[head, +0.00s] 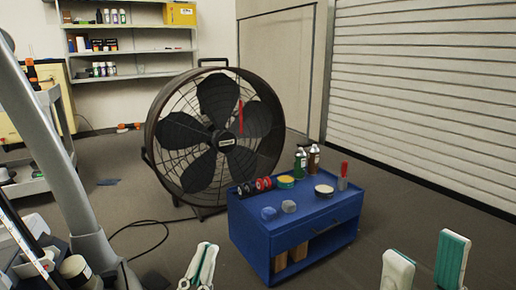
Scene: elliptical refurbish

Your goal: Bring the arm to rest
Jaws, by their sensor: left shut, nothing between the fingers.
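My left gripper (205,247) shows at the bottom edge, left of the blue cart (262,237). Its white and green fingers are together, with nothing between them. My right gripper (428,243) is at the bottom right, right of the cart. Its two fingers stand wide apart with only floor showing between them. Both grippers look clear of the cart. The rest of both arms is mostly out of view.
Tins, bottles and a red-handled brush (343,180) stand on the cart. A large drum fan (221,139) is behind it, its cable (150,223) on the floor. Shelves (140,75) line the back, a shutter (430,90) the right. The floor right of the cart is clear.

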